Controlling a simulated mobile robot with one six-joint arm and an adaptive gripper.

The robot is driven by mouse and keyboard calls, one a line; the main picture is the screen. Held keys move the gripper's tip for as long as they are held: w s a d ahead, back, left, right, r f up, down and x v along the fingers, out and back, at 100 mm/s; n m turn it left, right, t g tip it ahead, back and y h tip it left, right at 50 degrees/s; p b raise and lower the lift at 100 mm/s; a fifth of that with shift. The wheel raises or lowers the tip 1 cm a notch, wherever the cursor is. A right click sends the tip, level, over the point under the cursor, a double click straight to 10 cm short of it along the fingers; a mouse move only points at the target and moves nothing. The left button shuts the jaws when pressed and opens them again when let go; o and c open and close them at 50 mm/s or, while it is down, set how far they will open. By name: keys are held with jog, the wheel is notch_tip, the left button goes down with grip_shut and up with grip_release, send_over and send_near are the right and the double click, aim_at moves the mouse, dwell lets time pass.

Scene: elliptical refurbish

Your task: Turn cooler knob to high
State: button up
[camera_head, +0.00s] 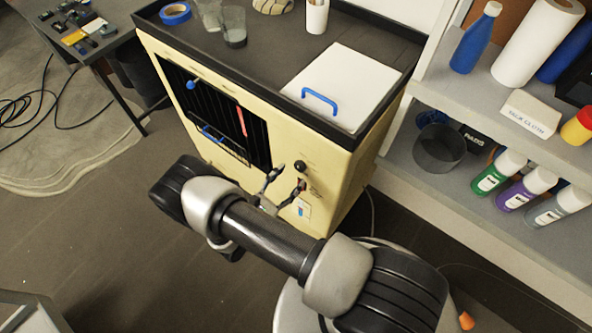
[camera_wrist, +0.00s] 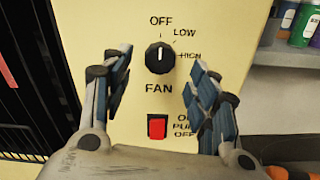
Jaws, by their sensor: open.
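The cooler (camera_head: 330,175) is a cream cabinet with a black top tray and a dark grille (camera_head: 215,115) on its front. Its black fan knob (camera_wrist: 159,58) is on the front panel, with OFF above it, LOW to its upper right and HIGH to its right. The knob's white mark points up, at OFF. The knob also shows in the head view (camera_head: 300,166). My gripper (camera_wrist: 160,75) is open, with one finger left and one right of the knob, both apart from it. In the head view my gripper (camera_head: 285,178) is in front of the panel, just below the knob.
A red pump switch (camera_wrist: 157,127) sits below the knob. A white lid with a blue handle (camera_head: 320,101) lies on the cooler's top. A shelf (camera_head: 490,215) with bottles stands at the right. A dark table (camera_head: 100,50) is at the upper left.

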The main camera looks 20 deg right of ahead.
aim_at(298, 169)
jog(key=shift+x, duration=2.15)
jog(key=c, duration=1.1)
jog(key=shift+o, duration=0.2)
